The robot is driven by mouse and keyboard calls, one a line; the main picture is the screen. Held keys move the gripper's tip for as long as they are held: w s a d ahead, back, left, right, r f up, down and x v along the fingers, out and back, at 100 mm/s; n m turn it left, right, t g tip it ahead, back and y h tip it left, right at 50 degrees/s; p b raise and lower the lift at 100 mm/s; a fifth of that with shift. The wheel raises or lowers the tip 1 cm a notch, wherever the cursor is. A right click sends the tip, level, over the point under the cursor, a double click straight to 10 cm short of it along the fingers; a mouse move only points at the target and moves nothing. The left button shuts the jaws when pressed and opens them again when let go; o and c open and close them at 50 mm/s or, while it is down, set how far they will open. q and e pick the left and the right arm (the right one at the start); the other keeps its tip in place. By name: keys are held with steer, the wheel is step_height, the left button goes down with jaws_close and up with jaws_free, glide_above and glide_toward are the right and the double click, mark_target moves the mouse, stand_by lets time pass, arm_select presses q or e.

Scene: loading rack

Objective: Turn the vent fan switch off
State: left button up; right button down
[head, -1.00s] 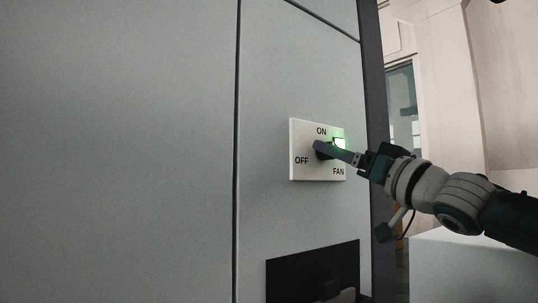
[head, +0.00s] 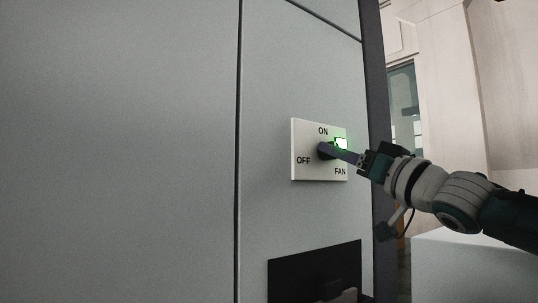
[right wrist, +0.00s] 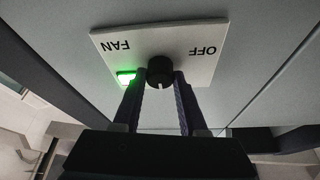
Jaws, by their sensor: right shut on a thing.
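The fan switch is a white plate (head: 306,173) with ON, OFF and FAN labels on a grey wall panel. Its round black knob (right wrist: 160,70) shows in the right wrist view between the two fingertips. In the head view the fingers partly hide the knob. A green lamp (head: 341,143) on the plate is lit; it also shows in the right wrist view (right wrist: 126,77). My right gripper (head: 328,151) is shut on the knob, coming in from the right. My left gripper is not in view.
A dark recessed panel (head: 300,268) sits below the switch. The panel wall ends at a dark vertical edge (head: 372,100) to the right, with a window and pale wall beyond. A light surface (head: 470,265) lies under my right arm. The wall to the left is bare.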

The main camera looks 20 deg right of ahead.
stand_by(0.3)
steer(key=shift+n, duration=0.3)
steer(key=shift+w+d+r+n+g+y+p, duration=0.25)
steer(key=shift+n+g+y, duration=0.95)
steer(key=shift+n, duration=2.65)
steer(key=shift+s+f+n+g+y+p, duration=0.15)
steer(key=shift+n+g+y+p, duration=0.65)
steer(key=shift+n, duration=3.1)
steer(key=shift+w+d+r+n+g+y, duration=0.15)
steer(key=shift+n+g+y, duration=1.35)
steer(key=shift+n, duration=2.35)
steer(key=shift+s, duration=0.1)
steer(key=shift+c, duration=2.2)
jaws_free()
